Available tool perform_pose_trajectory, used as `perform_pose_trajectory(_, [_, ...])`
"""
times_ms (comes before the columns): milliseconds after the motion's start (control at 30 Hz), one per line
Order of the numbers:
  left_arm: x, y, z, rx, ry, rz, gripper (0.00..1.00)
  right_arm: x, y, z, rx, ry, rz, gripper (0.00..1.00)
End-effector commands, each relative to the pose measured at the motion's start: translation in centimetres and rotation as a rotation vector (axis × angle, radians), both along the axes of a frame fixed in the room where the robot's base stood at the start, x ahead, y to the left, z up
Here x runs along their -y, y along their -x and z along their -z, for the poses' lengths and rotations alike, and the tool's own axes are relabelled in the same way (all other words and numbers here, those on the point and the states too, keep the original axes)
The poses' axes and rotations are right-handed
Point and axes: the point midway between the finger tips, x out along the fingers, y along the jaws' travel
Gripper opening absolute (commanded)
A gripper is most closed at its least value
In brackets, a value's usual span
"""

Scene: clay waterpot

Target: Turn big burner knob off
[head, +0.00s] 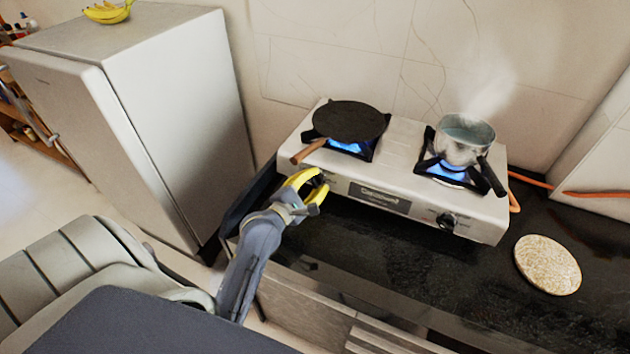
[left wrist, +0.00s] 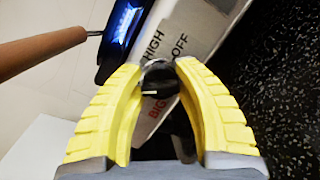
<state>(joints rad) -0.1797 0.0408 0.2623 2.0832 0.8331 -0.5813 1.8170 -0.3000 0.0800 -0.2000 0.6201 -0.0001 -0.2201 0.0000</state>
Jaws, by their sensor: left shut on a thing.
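The two-burner stove (head: 385,200) stands on the dark counter with blue flames under both burners. My left gripper (head: 316,184) is at the front panel below the left burner. In the left wrist view its yellow fingers (left wrist: 160,68) are closed around a dark knob (left wrist: 158,82). The labels HIGH, OFF and BIG show around that knob, BIG partly covered. In the head view the gripper hides this knob. A second black knob (head: 447,221) shows on the right of the front panel. My right gripper is not in view.
A black pan (head: 348,120) with a wooden handle (head: 308,151) sits on the left burner, its handle close above my left gripper. A steaming pot (head: 465,138) sits on the right burner. A round cork mat (head: 547,265) lies on the counter at right. A fridge (head: 150,110) stands at left.

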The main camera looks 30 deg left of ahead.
Motion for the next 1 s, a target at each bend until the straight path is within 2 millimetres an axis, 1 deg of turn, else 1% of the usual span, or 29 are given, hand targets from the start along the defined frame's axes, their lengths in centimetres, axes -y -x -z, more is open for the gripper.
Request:
perform_pose_trajectory(100, [-0.02, -0.01, -0.04, -0.013, -0.112, 0.025, 0.04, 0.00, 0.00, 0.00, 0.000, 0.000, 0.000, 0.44])
perform_pose_trajectory(1000, [0.10, 0.03, 0.25, -0.119, -0.940, 0.201, 0.04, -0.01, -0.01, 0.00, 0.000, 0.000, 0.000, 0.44])
